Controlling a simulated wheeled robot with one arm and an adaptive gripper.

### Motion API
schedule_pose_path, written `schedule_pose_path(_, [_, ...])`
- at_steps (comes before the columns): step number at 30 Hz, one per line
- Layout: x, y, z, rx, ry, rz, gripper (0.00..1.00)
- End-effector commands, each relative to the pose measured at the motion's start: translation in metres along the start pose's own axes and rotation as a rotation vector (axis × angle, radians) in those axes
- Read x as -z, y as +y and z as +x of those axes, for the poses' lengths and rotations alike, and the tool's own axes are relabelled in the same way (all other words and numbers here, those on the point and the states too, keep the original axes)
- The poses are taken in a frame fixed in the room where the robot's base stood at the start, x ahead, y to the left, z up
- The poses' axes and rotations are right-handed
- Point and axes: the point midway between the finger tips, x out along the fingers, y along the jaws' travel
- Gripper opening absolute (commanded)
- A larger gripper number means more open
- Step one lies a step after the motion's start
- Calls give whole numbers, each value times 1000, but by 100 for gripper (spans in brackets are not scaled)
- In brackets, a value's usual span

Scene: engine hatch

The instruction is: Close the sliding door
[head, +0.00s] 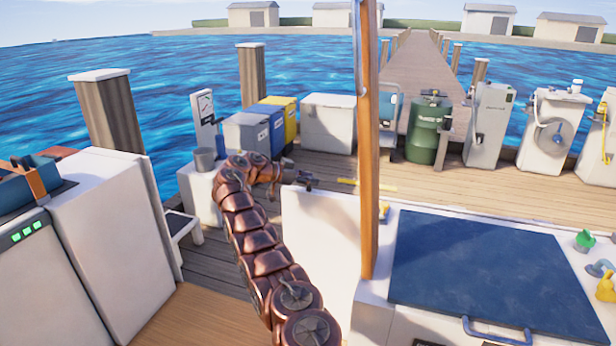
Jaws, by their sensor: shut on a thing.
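A plain white upright panel (322,232), which looks like the sliding door, stands left of the wooden post. My arm reaches up from the bottom middle and bends right at its far end. My gripper (303,180) is at the panel's top left edge, shut on what looks like that edge or a small handle there. The fingertips are small and dark, so the exact contact is hard to see. The panel's right part is behind the post, and its lower left is partly behind my arm.
A wooden post (369,150) rises close right of the panel. A dark blue hatch (490,270) with a handle lies on the white counter at right. White cabinets (120,230) stand at left. Bins (262,128) and a green tank (428,130) line the dock's far edge.

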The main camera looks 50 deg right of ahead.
Motion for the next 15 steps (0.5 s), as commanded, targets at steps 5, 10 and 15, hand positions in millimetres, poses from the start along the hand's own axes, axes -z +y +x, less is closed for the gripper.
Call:
schedule_pose_path(5, [-1,-3,-1,-2,-1,-4,0])
schedule_pose_path(10, [-1,-3,1,-5,0,-3,0])
schedule_pose_path(15, [0,-2,2,-8,0,1,0])
